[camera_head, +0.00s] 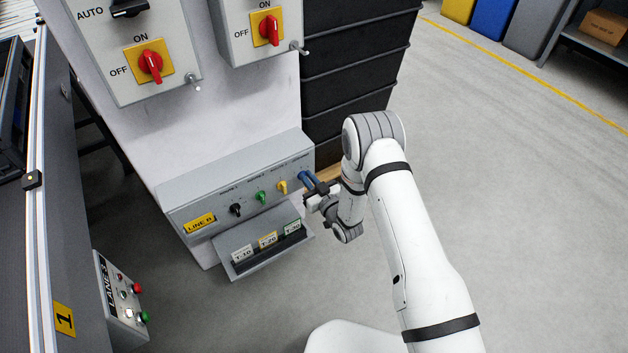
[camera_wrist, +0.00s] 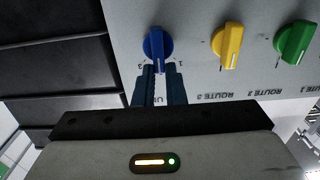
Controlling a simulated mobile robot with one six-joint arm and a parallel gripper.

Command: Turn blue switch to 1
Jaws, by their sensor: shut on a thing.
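The blue switch (camera_wrist: 157,46) is a round knob with a raised ridge on the grey panel. It shows in the wrist view, which is upside down, with a 1 mark at its lower right and another mark at its lower left. Its ridge points nearly straight down, between the marks. My gripper (camera_wrist: 160,76) has its dark blue fingers shut on the lower end of the ridge. In the head view my gripper (camera_head: 308,182) reaches the right end of the panel; I cannot tell the blue switch from the blue fingers there.
A yellow switch (camera_head: 282,187), a green switch (camera_head: 261,197) and a black switch (camera_head: 236,210) sit in a row on the LINE B panel (camera_head: 200,199). A tray with labelled tags (camera_head: 267,240) is below. Black bins (camera_head: 345,60) stand behind, right. The floor at right is clear.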

